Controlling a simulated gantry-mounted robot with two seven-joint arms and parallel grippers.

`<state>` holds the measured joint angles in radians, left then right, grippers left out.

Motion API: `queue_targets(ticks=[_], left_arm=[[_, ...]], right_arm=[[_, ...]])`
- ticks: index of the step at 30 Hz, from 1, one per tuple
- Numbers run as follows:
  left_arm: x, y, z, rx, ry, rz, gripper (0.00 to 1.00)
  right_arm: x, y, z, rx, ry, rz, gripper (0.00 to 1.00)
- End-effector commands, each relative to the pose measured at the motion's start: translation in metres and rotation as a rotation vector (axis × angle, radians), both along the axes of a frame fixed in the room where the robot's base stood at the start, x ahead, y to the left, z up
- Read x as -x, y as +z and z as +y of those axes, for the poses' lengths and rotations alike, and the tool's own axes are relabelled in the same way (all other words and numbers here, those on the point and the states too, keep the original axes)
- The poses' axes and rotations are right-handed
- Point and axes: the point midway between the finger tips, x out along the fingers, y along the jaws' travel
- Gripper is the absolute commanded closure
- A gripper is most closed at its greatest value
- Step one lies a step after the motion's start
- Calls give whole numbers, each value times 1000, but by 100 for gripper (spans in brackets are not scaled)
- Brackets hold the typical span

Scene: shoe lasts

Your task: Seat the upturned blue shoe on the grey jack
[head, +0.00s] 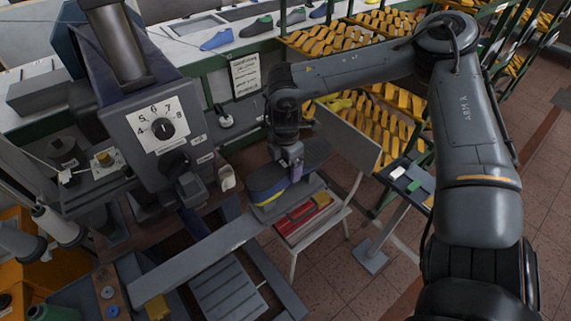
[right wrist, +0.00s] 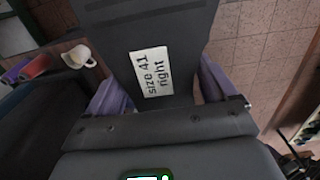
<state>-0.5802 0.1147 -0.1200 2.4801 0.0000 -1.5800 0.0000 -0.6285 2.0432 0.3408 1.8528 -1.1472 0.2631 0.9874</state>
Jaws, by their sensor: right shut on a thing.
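The upturned shoe (head: 268,193) is in the middle of the head view, with a dark sole on top and a blue and yellow side showing. My right gripper (head: 290,170) is shut on it from above, over the stool. In the right wrist view the dark grey sole (right wrist: 195,20) carries a white label reading "size 41 right". A purple-grey finger shows on each side of it. I cannot tell whether the shoe touches anything below. I cannot make out the grey jack for certain near the machine. My left gripper is not in view.
A machine with a numbered dial (head: 163,127) stands left of the shoe. A white mug (head: 226,178) sits between them. A stool with red and yellow things (head: 303,212) is below the shoe. Racks of yellow shoe lasts (head: 375,120) stand behind. Tiled floor is open at right.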

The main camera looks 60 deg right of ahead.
Motion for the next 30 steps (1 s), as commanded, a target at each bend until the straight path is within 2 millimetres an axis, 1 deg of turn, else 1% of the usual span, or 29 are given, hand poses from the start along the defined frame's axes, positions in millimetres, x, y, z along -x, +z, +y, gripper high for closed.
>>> queue_targets(ticks=[22, 23, 25, 30], left_arm=[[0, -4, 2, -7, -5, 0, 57], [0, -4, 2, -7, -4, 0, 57], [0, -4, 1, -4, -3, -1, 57], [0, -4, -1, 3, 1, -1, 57]], right_arm=[[0, -3, 0, 0, 1, 0, 86], [0, -3, 0, 0, 1, 0, 11], [0, -3, 0, 0, 1, 0, 0], [1, -5, 0, -1, 0, 4, 0]])
